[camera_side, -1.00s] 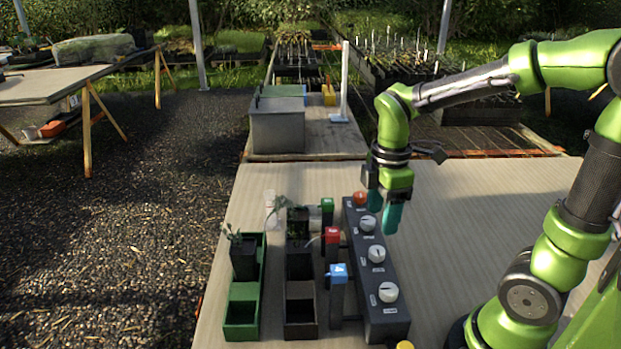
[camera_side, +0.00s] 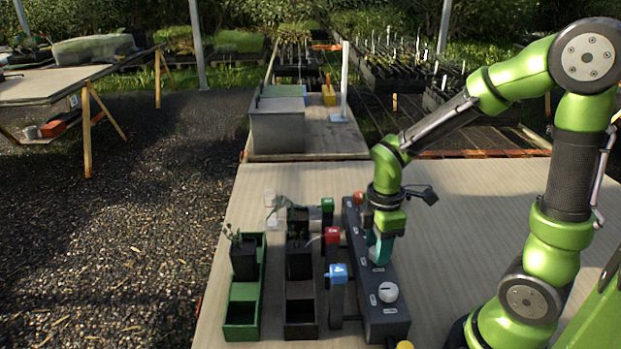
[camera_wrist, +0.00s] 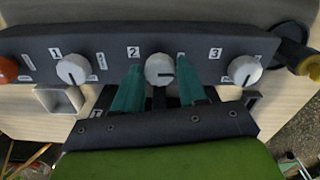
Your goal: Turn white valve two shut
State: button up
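White valve two (camera_wrist: 159,70) is the middle round knob on the dark grey valve box (camera_wrist: 110,48), under the printed 2. Its dark pointer line looks turned toward the right in the wrist view. My gripper (camera_wrist: 160,82) is open, with one teal finger on each side of the knob and a narrow gap showing at both sides. Whether either finger touches it is hard to tell. In the side view my gripper (camera_side: 378,248) is down at the valve box (camera_side: 385,327) and mostly hides valve two.
White valve one (camera_wrist: 72,69) and valve three (camera_wrist: 244,70) flank it. An orange-red button (camera_wrist: 8,69) is at the box's left end. In the side view, red (camera_side: 332,236), blue (camera_side: 337,272) and green (camera_side: 327,205) topped posts stand left of the box, beside planter trays (camera_side: 241,333). The bench right of the box is clear.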

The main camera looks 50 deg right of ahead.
jog(key=c, duration=0.6)
jog(key=shift+m, duration=0.3)
jog(key=m, duration=0.3)
jog(key=shift+m, duration=0.4)
jog(key=m, duration=0.4)
jog(key=shift+m, duration=0.3)
jog(key=m, duration=0.8)
jog(key=shift+m, duration=0.6)
jog(key=o, duration=1)
